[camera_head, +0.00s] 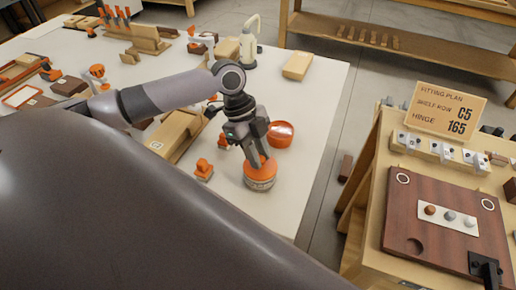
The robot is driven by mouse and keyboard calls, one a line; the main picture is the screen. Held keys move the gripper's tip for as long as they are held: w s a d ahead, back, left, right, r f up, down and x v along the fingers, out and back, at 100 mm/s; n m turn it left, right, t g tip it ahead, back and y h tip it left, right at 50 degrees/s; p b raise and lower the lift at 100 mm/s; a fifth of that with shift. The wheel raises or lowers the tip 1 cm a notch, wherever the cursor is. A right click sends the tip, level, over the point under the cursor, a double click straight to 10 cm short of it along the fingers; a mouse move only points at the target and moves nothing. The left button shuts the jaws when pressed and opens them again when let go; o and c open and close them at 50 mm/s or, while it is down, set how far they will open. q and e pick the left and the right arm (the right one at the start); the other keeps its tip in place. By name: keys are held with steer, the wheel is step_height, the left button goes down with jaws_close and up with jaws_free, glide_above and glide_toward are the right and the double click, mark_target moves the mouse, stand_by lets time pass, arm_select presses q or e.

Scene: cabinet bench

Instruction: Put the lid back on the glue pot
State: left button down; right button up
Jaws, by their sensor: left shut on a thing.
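My left gripper (256,157) points down near the right edge of the pale table and is shut on the top of an orange piece, which looks like the lid (265,168). Directly below is a round pot with a pale band (261,184), which looks like the glue pot, standing on the table. The lid is over the pot's top; I cannot tell whether it is seated or slightly raised. The fingers hide part of the lid. My right gripper is not in view.
An orange bowl (281,134) stands just behind the gripper. A small orange-topped piece (203,170) is to its left, beside a wooden tray (176,138). A wooden block (297,66) lies farther back. The pale table (318,120) is clear to the right. A separate bench (362,212) holds a brown board.

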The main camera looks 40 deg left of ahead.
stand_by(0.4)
arm_select(q)
steer(key=shift+c, duration=1.8)
jaws_free()
step_height(320, 180, up, 2)
steer(key=p, duration=0.3)
steer(key=shift+r, duration=2.5)
jaws_close()
steer(key=shift+f, duration=0.35)
